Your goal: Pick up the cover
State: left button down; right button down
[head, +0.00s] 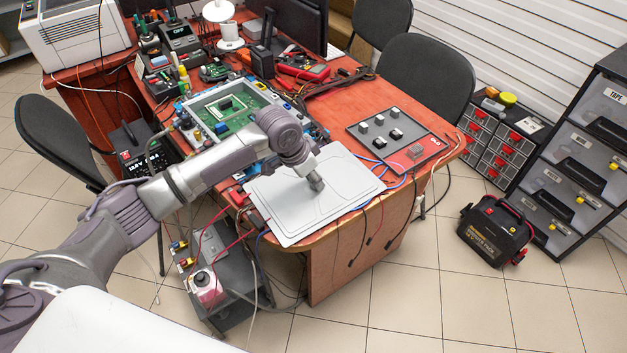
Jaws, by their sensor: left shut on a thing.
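The cover (345,190) is a flat light-grey panel with rounded corners and a raised inner outline. It lies over the near part of the red desk, and its near-left edge reaches past the desk edge. My left gripper (317,186) points down at the middle of the cover and is shut on it. The fingertips are small here, and what they grip on the cover is hidden by the gripper. I cannot tell whether the cover rests on the desk or is slightly above it. My right gripper is not in view.
A green circuit board in a frame (222,108) lies behind my left arm. A grey panel with several connectors (387,137) lies right of the cover, with blue and red wires between. Chairs (428,80) stand behind the desk. A black power pack (494,232) sits on the floor.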

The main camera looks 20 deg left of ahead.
pick_arm(q)
jog(key=shift+r, duration=0.6)
notch_tip(320, 180, up, 3)
jog(key=shift+w+f, duration=0.1)
jog(key=s+d+r, duration=0.1)
jog(key=d+r, duration=0.5)
jog(key=d, duration=0.5)
jog(key=shift+s+d+r, duration=0.25)
jog(key=shift+d+r, duration=0.05)
jog(key=shift+p, duration=0.65)
